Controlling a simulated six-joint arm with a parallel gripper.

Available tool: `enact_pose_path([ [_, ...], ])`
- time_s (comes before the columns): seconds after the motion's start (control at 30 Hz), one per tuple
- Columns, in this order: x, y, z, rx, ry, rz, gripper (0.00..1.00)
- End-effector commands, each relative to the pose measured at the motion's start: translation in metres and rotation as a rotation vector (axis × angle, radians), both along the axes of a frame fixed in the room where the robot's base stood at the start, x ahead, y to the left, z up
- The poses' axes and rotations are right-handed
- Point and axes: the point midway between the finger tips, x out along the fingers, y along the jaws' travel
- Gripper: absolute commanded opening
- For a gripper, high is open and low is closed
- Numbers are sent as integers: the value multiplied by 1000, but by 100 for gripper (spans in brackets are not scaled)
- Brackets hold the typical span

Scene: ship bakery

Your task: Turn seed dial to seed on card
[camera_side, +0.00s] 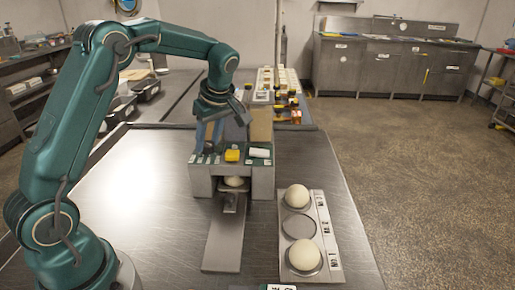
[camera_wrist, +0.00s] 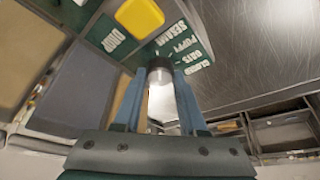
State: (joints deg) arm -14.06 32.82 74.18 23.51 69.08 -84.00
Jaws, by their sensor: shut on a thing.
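The seed dial (camera_wrist: 160,70) is a small round knob with a dark top and a pale body, on a green panel marked SESAME, POPPY, OATS and CLOSED. My gripper (camera_wrist: 160,85) is shut on it with its blue fingers on either side. I cannot tell which word the dial points to. In the side view my gripper (camera_side: 208,140) reaches down at the top left of the seed machine (camera_side: 203,180) and the dial is hidden. A card (camera_side: 275,287) is cut off at the bottom edge and its writing cannot be read.
A yellow button (camera_side: 232,155) and a white block (camera_side: 259,153) are on the machine's top. A tray (camera_side: 328,255) at right holds two dough balls and one empty ring. The table (camera_side: 130,200) at left is clear.

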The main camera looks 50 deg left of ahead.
Motion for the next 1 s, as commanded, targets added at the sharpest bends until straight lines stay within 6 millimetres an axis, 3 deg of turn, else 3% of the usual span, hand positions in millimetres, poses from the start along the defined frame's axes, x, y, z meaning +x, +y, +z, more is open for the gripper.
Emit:
enact_pose_path([
  [0.3, 1, 0, 0, -1, -2, 118, 0],
  [0.83, 1, 0, 0, -2, -3, 142, 0],
  [0.87, 1, 0, 0, -2, -2, 141, 45],
  [0.9, 1, 0, 0, -2, -1, 141, 53],
  [1.0, 1, 0, 0, -2, -1, 141, 53],
])
